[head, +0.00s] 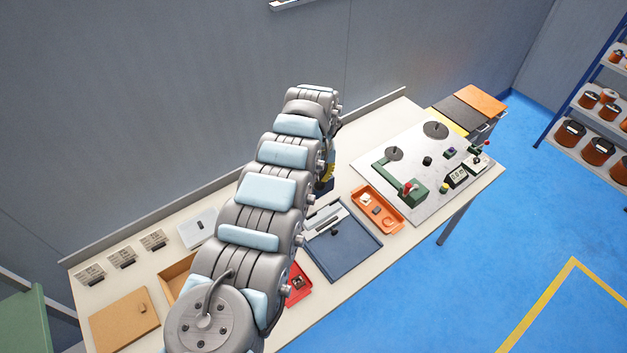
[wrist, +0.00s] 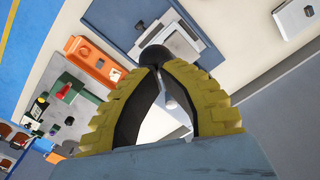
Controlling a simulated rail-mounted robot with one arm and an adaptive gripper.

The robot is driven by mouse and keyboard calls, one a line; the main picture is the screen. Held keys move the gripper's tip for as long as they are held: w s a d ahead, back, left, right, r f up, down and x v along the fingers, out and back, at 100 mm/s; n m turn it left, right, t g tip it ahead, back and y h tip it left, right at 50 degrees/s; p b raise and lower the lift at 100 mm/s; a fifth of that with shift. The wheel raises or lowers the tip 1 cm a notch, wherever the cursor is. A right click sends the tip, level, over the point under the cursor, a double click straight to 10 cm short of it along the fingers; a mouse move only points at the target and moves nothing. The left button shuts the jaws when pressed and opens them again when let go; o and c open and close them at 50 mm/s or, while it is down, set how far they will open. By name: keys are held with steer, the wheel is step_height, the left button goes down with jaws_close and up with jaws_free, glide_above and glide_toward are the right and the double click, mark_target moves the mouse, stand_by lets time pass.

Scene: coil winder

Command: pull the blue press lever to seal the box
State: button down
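My gripper (wrist: 156,66) has two yellow ribbed fingers with black inner faces. They bow apart in the middle and converge toward their tips at a rounded black shape. I cannot tell whether this shape is the tips or a knob held by them. A pale surface shows between the fingers. In the head view my arm hides most of the gripper; a bit of yellow shows beside it, above the back of the table. I cannot make out the blue press lever or the box for certain; my arm may hide them.
A slate-blue tray (head: 359,256) with a grey bar, an orange tray (head: 391,225) and a red tray (head: 302,297) lie on the table (head: 339,290). A grey plate with a green arm (head: 412,191) is at right. A wall (head: 150,90) stands close behind.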

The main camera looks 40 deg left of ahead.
mark_target(323, 188)
steer(key=shift+s+d+p, duration=0.1)
steer(key=shift+d+p, duration=0.05)
steer(key=shift+p, duration=0.3)
steer(key=shift+d+f+p, duration=0.25)
steer(key=shift+f+p, duration=0.05)
steer(key=shift+p, duration=0.2)
steer(key=shift+d+f, duration=0.2)
steer(key=shift+f, duration=0.2)
steer(key=shift+p, duration=0.3)
steer(key=shift+s+d+f+p, duration=0.15)
steer(key=shift+d+f+p, duration=0.3)
steer(key=shift+f+p, duration=0.1)
steer(key=shift+d+f, duration=0.1)
steer(key=shift+f, duration=0.35)
steer(key=shift+s+d+f+p, duration=0.1)
steer(key=shift+d+f+p, duration=0.35)
steer(key=shift+f, duration=0.4)
